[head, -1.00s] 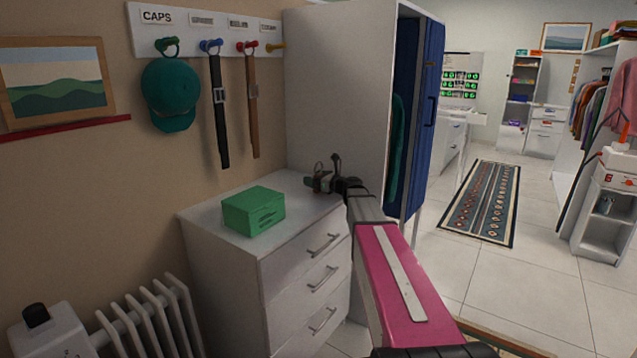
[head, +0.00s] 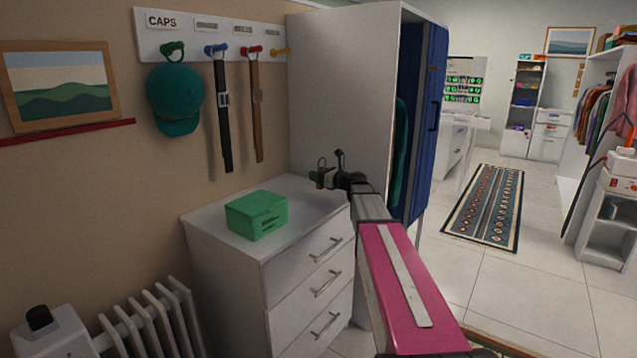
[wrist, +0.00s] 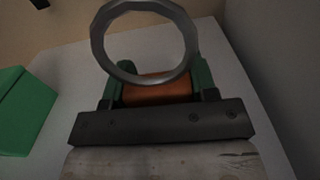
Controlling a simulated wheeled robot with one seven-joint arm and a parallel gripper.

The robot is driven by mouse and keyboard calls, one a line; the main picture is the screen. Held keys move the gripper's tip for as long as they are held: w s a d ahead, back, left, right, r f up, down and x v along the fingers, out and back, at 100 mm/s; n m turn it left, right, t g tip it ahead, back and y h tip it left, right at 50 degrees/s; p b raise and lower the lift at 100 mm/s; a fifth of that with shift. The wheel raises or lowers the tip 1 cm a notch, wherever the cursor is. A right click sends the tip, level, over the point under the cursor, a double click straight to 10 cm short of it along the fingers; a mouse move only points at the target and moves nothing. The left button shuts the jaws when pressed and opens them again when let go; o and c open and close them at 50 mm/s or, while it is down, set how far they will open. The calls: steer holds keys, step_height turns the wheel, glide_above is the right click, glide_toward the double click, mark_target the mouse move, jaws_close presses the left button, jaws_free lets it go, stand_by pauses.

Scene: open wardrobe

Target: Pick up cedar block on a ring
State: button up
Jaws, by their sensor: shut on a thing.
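The cedar block (wrist: 157,90) is orange-brown and sits between the green fingers of my gripper (wrist: 157,82) in the wrist view. A grey metal ring (wrist: 97,45) stands out beyond the block and overlaps its far edge in the picture. In the head view my gripper (head: 322,178) is over the back right of the white dresser top, beside the wardrobe. The ring shows there as a small loop (head: 320,163). My gripper is shut on the block. The block is mostly hidden in the head view, and its exact height above the dresser is hard to tell.
A green box (head: 257,214) sits on the white dresser (head: 212,232), left of my gripper. The wardrobe side (head: 340,90) rises close on the right. A teal cap (head: 175,98) and two belts hang on the wall above. A radiator (head: 150,325) stands at lower left.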

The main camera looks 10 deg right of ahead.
steer(key=s+a+r, duration=0.6)
steer(key=a+r, duration=0.1)
steer(key=a, duration=0.2)
steer(key=shift+s+a+r, duration=0.25)
steer(key=shift+a, duration=0.1)
steer(key=w+d+r, duration=0.1)
steer(key=w+r, duration=0.5)
steer(key=r, duration=0.6)
steer(key=w+d+r, duration=0.2)
steer(key=w+r, duration=0.5)
steer(key=r, duration=0.5)
steer(key=w+d+r, duration=0.1)
steer(key=w+r, duration=0.5)
steer(key=r, duration=0.5)
steer(key=shift+w+d+r, duration=0.2)
steer(key=shift+d+r, duration=0.1)
steer(key=shift+r, duration=0.1)
steer(key=shift+w, duration=0.1)
steer(key=shift+f+x, duration=0.2)
steer(key=shift+x, duration=2.4)
steer(key=shift+f+x, duration=0.2)
steer(key=shift+x, duration=2.45)
steer(key=shift+w+a+f, duration=0.35)
steer(key=shift+a+f, duration=0.1)
steer(key=shift+f, duration=0.15)
